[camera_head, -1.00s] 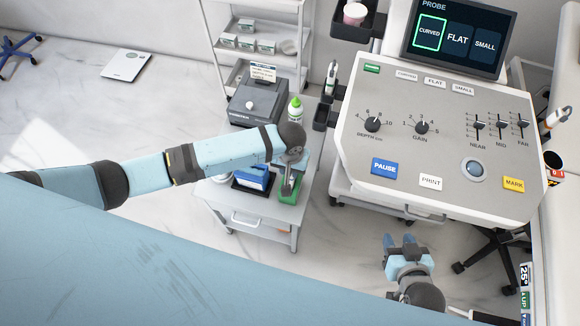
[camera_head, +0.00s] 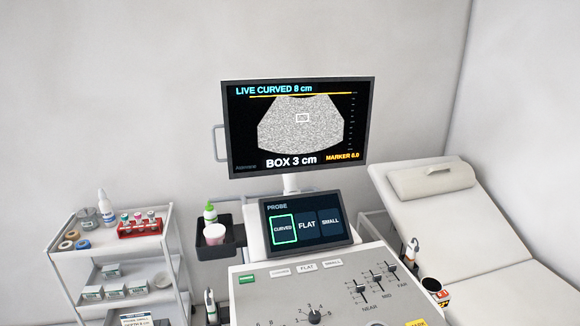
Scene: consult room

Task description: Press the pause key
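The ultrasound console panel (camera_head: 310,290) shows only its upper part at the bottom of the view. The blue pause key is below the picture edge and out of sight. The monitor (camera_head: 296,125) reads "LIVE CURVED 8 cm", "BOX 3 cm" and "MARKER 6.0" over a grey speckled fan image. The small probe screen (camera_head: 308,222) has CURVED outlined in green, beside FLAT and SMALL. Neither of my grippers is in view.
A white shelf cart (camera_head: 112,257) with bottles, tape rolls and a red tube rack (camera_head: 140,228) stands at left. A dark tray (camera_head: 214,242) holds a green-capped bottle and a pink-white tub. An exam couch (camera_head: 455,225) with a pillow stands at right.

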